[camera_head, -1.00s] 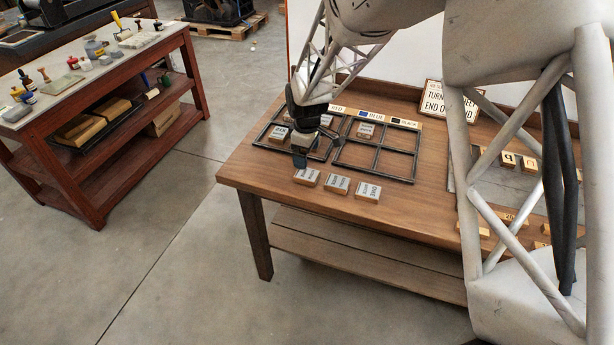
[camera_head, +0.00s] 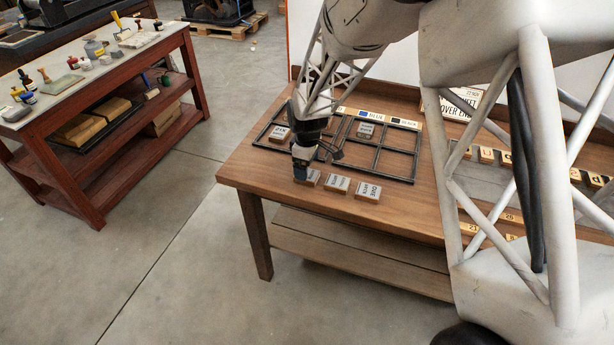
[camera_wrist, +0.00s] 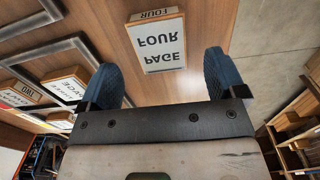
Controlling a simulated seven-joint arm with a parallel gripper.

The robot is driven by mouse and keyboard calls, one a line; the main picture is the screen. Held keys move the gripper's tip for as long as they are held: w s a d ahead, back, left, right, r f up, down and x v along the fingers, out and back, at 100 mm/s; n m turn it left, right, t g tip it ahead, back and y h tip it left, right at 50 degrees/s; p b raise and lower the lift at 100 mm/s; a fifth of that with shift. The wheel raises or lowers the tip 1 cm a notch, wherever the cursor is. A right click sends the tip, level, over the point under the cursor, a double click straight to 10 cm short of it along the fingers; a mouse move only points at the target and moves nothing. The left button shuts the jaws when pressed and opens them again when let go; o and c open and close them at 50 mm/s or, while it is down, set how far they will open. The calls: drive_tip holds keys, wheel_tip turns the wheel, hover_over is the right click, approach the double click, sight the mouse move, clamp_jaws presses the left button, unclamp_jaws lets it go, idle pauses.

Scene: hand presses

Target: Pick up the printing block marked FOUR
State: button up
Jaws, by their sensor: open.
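The printing block marked FOUR (camera_wrist: 158,44) is pale-topped with wooden sides and lies flat on the table. In the wrist view its "PAGE FOUR" lettering appears upside down. In the head view it seems to be the left block of the front row (camera_head: 312,179), partly hidden by my gripper (camera_head: 313,163). My gripper is open and empty, its two blue fingertips apart in the wrist view (camera_wrist: 161,80). The block shows in the gap between them, toward the top of that picture, and neither finger visibly touches it.
Two more blocks, the middle one (camera_head: 338,185) and the right one (camera_head: 368,191), lie close by in the front row. Behind stands a dark divided frame (camera_head: 414,166) holding some blocks. A TWO block (camera_wrist: 66,85) shows at left in the wrist view. The table's front edge is near.

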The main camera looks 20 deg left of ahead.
drive_tip(key=shift+f, duration=1.6)
drive_tip(key=c, duration=1.1)
drive_tip(key=shift+o, duration=0.2)
drive_tip(key=shift+r, duration=0.15)
drive_tip(key=shift+r, duration=1.45)
drive_tip(key=shift+s+d+r, duration=0.2)
drive_tip(key=shift+s+d, duration=0.05)
drive_tip(key=shift+s, duration=0.05)
drive_tip(key=s+d+r, duration=0.1)
drive_tip(key=s+d, duration=0.7)
drive_tip(key=s, duration=0.4)
drive_tip(key=shift+s+d+r, duration=0.2)
drive_tip(key=shift+s+d, duration=0.1)
drive_tip(key=shift+s, duration=0.05)
